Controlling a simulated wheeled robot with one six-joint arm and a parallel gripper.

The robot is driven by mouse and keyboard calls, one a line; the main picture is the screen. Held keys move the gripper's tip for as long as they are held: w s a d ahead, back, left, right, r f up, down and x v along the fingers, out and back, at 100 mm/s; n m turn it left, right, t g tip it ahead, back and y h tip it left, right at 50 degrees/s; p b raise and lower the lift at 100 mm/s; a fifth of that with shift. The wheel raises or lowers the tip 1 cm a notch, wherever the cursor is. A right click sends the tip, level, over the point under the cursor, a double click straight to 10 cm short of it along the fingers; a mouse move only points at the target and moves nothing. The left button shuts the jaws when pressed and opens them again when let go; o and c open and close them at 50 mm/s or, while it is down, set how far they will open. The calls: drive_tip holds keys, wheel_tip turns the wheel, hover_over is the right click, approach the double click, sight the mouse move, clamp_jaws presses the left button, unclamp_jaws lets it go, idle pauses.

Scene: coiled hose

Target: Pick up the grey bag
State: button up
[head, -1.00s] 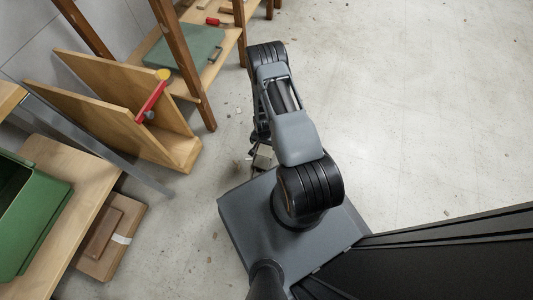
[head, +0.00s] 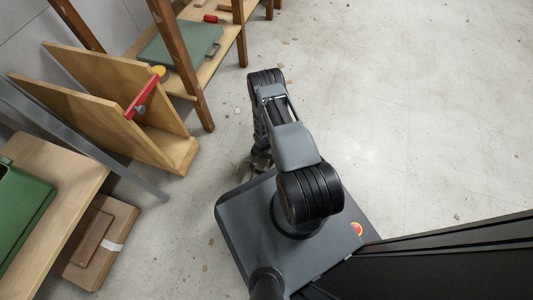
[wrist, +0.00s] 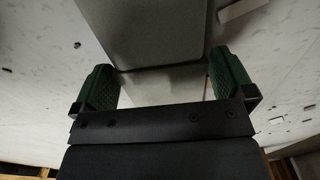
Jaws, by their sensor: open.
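I cannot make out a grey bag for certain in either view. My gripper (wrist: 163,68) is open, its two green ridged pads apart, with only a pale surface showing between them. A grey, round-cornered panel (wrist: 150,30) lies just beyond the fingertips in the wrist view; it looks like part of my own base. In the head view my gripper is low beside my base, mostly hidden under the arm.
A wooden bench (head: 62,160) with a green crate (head: 18,205) stands at left, a cardboard box (head: 98,255) below it. A wooden stand (head: 110,105) holds a red clamp (head: 142,97). A green case (head: 185,42) lies on a shelf behind. The floor (head: 400,100) at right is clear.

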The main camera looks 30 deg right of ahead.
drive_tip(key=shift+f, duration=0.4)
drive_tip(key=shift+c, duration=0.5)
drive_tip(key=c, duration=0.6)
drive_tip(key=shift+r, duration=0.1)
